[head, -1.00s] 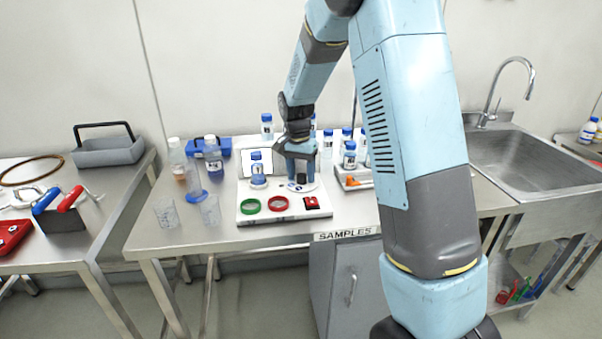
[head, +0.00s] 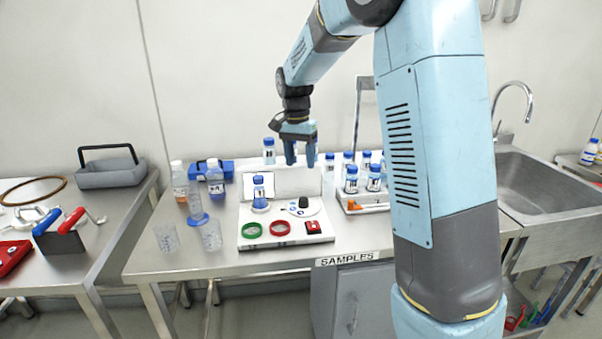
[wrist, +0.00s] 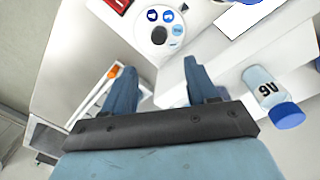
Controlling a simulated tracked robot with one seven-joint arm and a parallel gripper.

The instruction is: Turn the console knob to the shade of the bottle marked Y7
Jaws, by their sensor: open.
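The console (head: 262,240) is a white panel on the bench. Its dark knob (head: 303,203) stands on a round white dial (head: 283,214), right of a blue-capped bottle (head: 259,194). In the wrist view the knob (wrist: 158,36) sits on the dial, with blue patches of differing shade around it. My gripper (head: 300,160) is open and empty, above and behind the knob, not touching it. The wrist view shows both fingers apart (wrist: 151,65). A bottle behind the console (head: 269,151) has a label that looks like "9U" in the wrist view (wrist: 265,90). I cannot read Y7 on any bottle.
A rack (head: 354,207) with several blue-capped bottles stands right of the console. A green ring (head: 165,239), a red ring (head: 280,228) and a red switch (head: 313,227) lie in front of the knob. Glassware and bottles stand at left.

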